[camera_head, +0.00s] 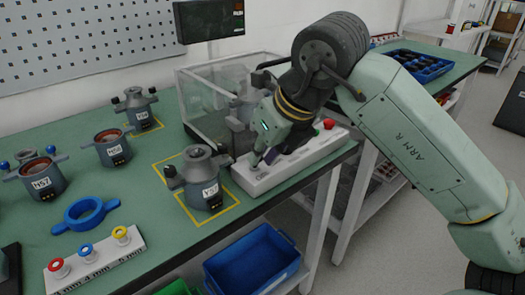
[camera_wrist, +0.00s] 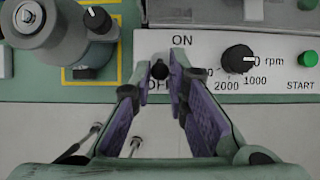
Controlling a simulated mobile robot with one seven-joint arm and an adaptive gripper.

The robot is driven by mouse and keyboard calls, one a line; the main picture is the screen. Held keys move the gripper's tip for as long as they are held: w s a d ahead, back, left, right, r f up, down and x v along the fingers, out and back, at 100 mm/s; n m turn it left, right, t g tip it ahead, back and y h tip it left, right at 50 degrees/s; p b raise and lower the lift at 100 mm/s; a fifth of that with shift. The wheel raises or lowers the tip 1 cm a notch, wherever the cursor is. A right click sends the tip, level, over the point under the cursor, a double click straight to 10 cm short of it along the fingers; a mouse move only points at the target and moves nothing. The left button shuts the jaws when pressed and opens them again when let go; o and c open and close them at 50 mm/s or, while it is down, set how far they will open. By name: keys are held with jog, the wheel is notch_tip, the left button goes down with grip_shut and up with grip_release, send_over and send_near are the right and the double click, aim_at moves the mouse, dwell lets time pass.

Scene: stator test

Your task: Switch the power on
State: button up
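The white control box (camera_head: 262,184) stands at the table's front edge; its panel (camera_wrist: 215,45) fills the upper right of the wrist view. A small black power switch (camera_wrist: 160,70) sits between the printed "ON" above and a partly hidden "OFF" below. Its exact lever position is hard to tell. My gripper (camera_wrist: 159,63) is open, with its purple-padded fingertips on either side of the switch and a gap between them. In the head view my gripper (camera_head: 262,157) reaches down to the left part of the box and hides the switch.
Right of the switch are a black rpm knob (camera_wrist: 238,59) and a green START button (camera_wrist: 308,58). A red button (camera_head: 329,124) is at the box's far end. A grey stator (camera_head: 203,180) stands close left, inside a yellow square. A clear enclosure (camera_head: 205,108) stands behind.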

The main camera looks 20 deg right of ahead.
jog(key=shift+c, duration=0.7)
jog(key=shift+w, duration=0.15)
jog(key=shift+w+a, duration=0.25)
jog(key=shift+w, duration=0.35)
jog(key=shift+w+a, duration=0.25)
jog(key=shift+w, duration=0.35)
jog(key=o, duration=0.5)
jog(key=shift+r, duration=0.15)
